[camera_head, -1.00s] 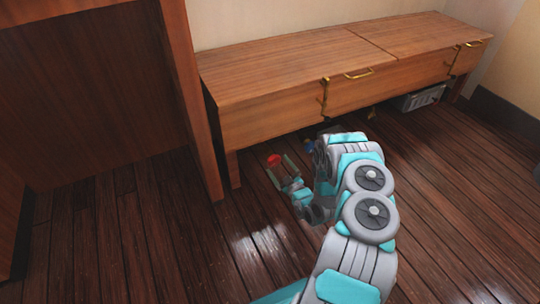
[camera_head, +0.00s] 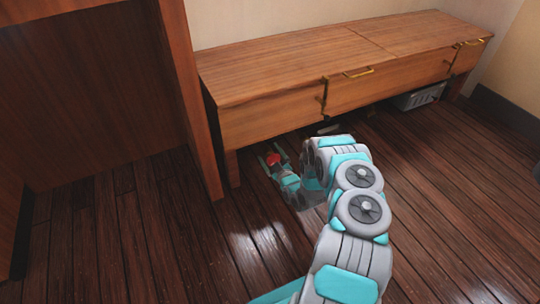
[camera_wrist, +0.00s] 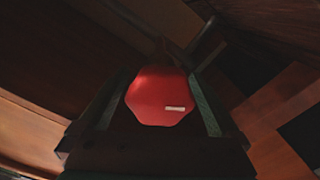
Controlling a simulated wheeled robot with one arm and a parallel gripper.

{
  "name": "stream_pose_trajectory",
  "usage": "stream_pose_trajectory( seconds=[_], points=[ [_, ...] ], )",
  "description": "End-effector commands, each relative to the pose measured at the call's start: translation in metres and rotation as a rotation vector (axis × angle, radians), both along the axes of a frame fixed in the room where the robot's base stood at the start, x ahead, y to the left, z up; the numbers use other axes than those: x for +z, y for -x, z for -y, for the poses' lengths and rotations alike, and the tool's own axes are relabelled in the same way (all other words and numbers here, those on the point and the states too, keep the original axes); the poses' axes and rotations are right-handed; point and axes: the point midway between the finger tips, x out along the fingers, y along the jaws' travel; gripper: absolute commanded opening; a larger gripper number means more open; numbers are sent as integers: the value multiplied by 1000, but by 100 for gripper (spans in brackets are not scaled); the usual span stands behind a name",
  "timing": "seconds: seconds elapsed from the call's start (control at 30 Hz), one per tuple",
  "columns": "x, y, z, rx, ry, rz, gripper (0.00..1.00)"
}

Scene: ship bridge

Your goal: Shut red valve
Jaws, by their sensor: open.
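The red valve (camera_head: 273,159) is low under the front of the wooden bench. In the wrist view its red faceted knob (camera_wrist: 160,97) fills the middle, with a small pale mark on its face. My gripper (camera_head: 270,156) is open, with one finger on each side of the knob. In the wrist view the two fingers of my gripper (camera_wrist: 162,100) flank the knob left and right. I cannot tell whether they touch it. The valve's body behind the knob is mostly hidden in shadow.
The wooden bench (camera_head: 270,85) with drawers and brass handles overhangs the valve. A wooden panel (camera_head: 188,100) stands to the left. A light grey crate (camera_head: 418,97) sits under the bench at right. The plank floor (camera_head: 140,240) in front is clear.

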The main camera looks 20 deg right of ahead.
Motion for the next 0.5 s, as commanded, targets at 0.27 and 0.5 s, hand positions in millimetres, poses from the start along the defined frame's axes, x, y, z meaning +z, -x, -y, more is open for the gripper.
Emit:
stream_pose_trajectory(
  seconds=[0.27, 0.5],
  points=[
    [0, 1, 0, 0, 0, 0, 81],
    [0, 1, 0, 0, 0, 0, 54]
  ],
)
